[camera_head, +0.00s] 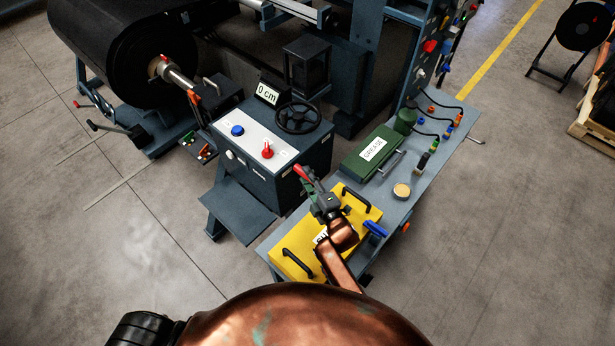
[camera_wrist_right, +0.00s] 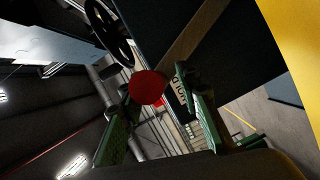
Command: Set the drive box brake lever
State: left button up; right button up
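The drive box (camera_head: 268,178) is a dark blue cabinet with a light top panel, left of my right arm. The brake lever's red handle (camera_head: 301,172) stands out by the box's right side. In the right wrist view its round red end (camera_wrist_right: 148,87) lies between the fingertips. My right gripper (camera_head: 318,198) is at the lever, above the yellow case. Its green fingers (camera_wrist_right: 160,100) are apart, with a visible gap beside the red end. Whether either finger touches the lever cannot be told. The lever's lower part is hidden. My left gripper is not in view.
A yellow case (camera_head: 290,262) and a green case (camera_head: 366,158) lie on the bench (camera_head: 420,185). Open floor lies left.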

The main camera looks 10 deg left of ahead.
jog(key=shift+o, duration=0.9)
jog(key=shift+d+r, duration=0.1)
jog(key=v, duration=1.2)
